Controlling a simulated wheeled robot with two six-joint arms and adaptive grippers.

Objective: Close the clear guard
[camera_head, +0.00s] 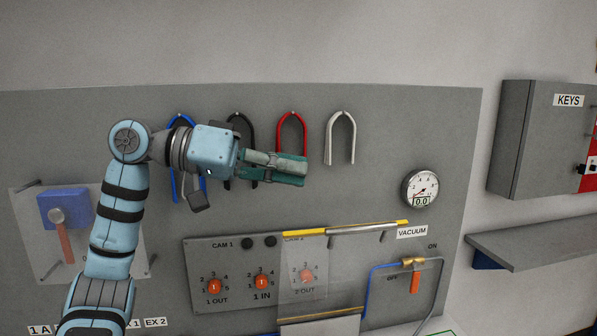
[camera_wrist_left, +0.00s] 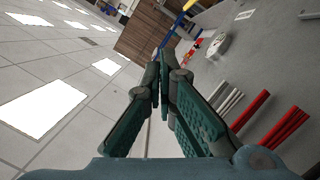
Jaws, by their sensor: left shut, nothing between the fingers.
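The clear guard (camera_head: 302,285) is a see-through panel over the "2 OUT" dial (camera_head: 306,276) on the grey control plate. A yellow strip (camera_head: 303,233) runs along its top, and a metal bar (camera_head: 362,229) lies to the right. I cannot tell how far the guard stands off the plate. My left gripper (camera_head: 303,171) is shut and empty, above the guard in the picture and in front of the lower part of the red hook (camera_head: 291,121). Its closed fingers (camera_wrist_left: 163,68) also show in the left wrist view. My right gripper is out of view.
A blue hook (camera_head: 176,124), black hook (camera_head: 238,122) and white hook (camera_head: 341,135) hang beside the red one. The gauge (camera_head: 420,188) and vacuum valve handle (camera_head: 414,282) are to the right. A keys cabinet (camera_head: 540,140) and shelf (camera_head: 540,240) stick out farther right.

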